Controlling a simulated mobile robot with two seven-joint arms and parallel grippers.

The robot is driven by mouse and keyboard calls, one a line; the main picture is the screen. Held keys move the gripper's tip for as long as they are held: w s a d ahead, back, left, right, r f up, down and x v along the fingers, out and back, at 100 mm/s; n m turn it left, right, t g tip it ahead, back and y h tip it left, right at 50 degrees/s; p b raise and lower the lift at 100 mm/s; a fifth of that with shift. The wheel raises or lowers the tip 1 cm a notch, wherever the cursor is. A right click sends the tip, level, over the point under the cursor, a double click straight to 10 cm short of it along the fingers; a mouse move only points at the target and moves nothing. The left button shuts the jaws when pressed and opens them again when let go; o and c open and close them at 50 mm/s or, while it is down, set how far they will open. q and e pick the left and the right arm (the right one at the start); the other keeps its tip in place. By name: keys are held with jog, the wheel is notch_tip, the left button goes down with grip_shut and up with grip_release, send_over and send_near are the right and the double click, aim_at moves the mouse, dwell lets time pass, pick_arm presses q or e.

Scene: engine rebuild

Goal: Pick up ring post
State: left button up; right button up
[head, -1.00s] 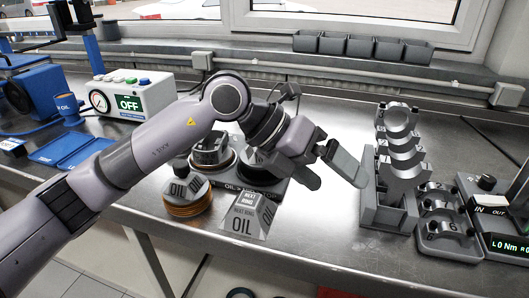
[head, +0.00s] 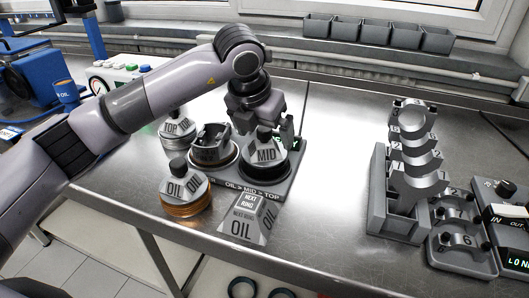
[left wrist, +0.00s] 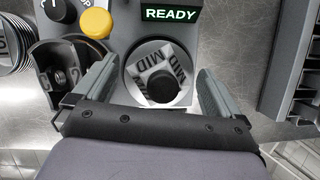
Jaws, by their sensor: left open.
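Three grey ring posts with black knobs are in view. The MID post (head: 265,154) stands on the dark tray (head: 226,188). The OIL post (head: 183,187), with copper-coloured rings below it, is front left, and the TOP post (head: 177,127) is behind. My left gripper (head: 265,128) is open above the MID post, pointing down. In the left wrist view, the MID post (left wrist: 163,85) sits between the two open fingers (left wrist: 158,78), with a visible gap on each side. My right gripper is not in view.
A piston-like part (head: 212,147) stands on the tray left of the MID post. A sign reading NEXT RING OIL (head: 242,222) is in front. A grey rack of bearing shells (head: 408,170) is right; bare steel bench lies between. A green READY display (left wrist: 171,12) is near the MID post.

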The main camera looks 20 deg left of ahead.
pick_arm(q)
jog(key=shift+w+f, duration=0.2)
jog(key=shift+f, duration=0.25)
jog(key=shift+d, duration=0.1)
jog(key=c, duration=1.5)
jog(key=shift+f, duration=0.1)
grip_shut()
jog(key=shift+f, duration=0.15)
notch_tip(320, 180, up, 21)
jog(key=shift+f, duration=0.2)
